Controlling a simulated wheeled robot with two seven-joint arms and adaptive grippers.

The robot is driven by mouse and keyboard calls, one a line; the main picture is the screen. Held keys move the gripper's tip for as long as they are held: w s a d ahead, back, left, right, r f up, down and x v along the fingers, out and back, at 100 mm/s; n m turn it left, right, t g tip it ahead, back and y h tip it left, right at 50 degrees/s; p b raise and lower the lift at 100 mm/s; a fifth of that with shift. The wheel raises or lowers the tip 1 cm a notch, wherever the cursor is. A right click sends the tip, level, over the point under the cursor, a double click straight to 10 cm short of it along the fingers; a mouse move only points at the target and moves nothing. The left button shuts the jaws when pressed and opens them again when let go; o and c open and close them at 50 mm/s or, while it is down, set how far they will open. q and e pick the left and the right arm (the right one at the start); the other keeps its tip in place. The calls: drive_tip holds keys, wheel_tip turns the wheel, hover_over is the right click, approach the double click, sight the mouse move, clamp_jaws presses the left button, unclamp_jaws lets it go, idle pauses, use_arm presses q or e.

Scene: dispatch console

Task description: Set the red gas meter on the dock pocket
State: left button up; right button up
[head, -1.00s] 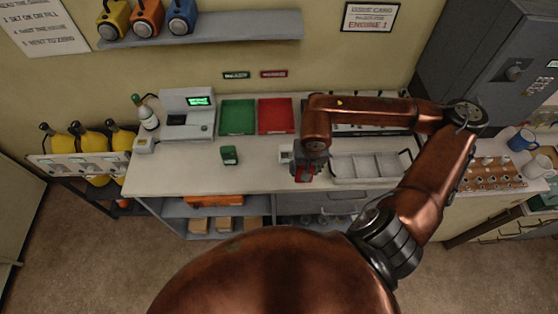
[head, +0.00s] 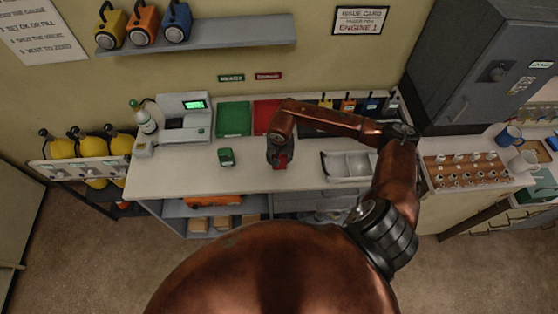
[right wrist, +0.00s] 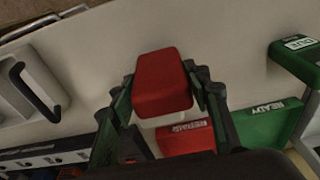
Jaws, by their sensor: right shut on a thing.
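The red gas meter (right wrist: 163,82) is held between the fingers of my right gripper (right wrist: 162,88) in the right wrist view. In the head view my right gripper (head: 279,155) is over the middle of the counter, with the red meter (head: 282,161) showing at its tip. The meter appears raised above the counter, though the gap is hard to judge. I cannot tell which part is the dock pocket. My left gripper is out of view.
A green meter (head: 226,157) stands left of my right gripper. Behind are a green tray (head: 233,119) and a red tray (head: 266,113), partly covered by my arm. A grey divided bin (head: 347,166) is on the right. The counter's left front is clear.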

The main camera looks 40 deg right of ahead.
drive_tip(key=shift+f, duration=0.9)
drive_tip(key=shift+f, duration=0.15)
drive_tip(key=o, duration=1.3)
drive_tip(key=shift+o, duration=0.2)
